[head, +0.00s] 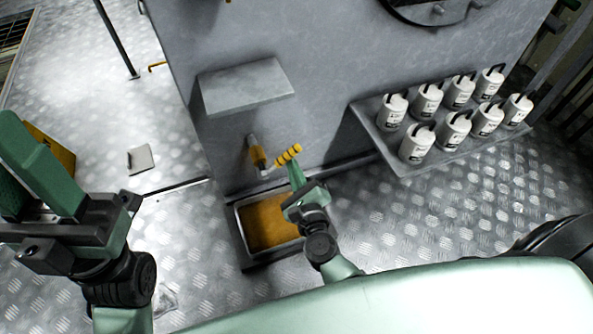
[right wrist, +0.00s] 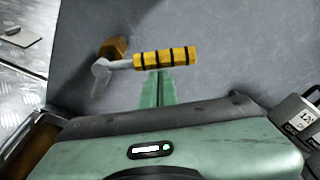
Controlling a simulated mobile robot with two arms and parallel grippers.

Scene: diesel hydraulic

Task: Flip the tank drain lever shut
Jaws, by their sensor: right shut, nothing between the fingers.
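The tank drain lever (head: 288,154) has a yellow grip with black bands and sticks out sideways from a brass-coloured drain valve (head: 257,152) low on the grey tank wall. In the right wrist view the lever (right wrist: 165,58) lies nearly level, its grip pointing right from a grey metal arm. My right gripper (head: 294,170) is shut and empty. Its fingertips (right wrist: 158,80) are right at the underside of the grip; I cannot tell whether they touch. My left gripper (head: 35,170) is at the far left, away from the valve, its fingers apart and empty.
A tray with an orange-brown inside and pale rim (head: 241,226) sits on the floor below the valve. A grey box-like ledge (head: 245,86) juts from the wall above. A shelf (head: 375,133) with several white canisters stands to the right. Tread-plate floor (head: 400,230) is open in front.

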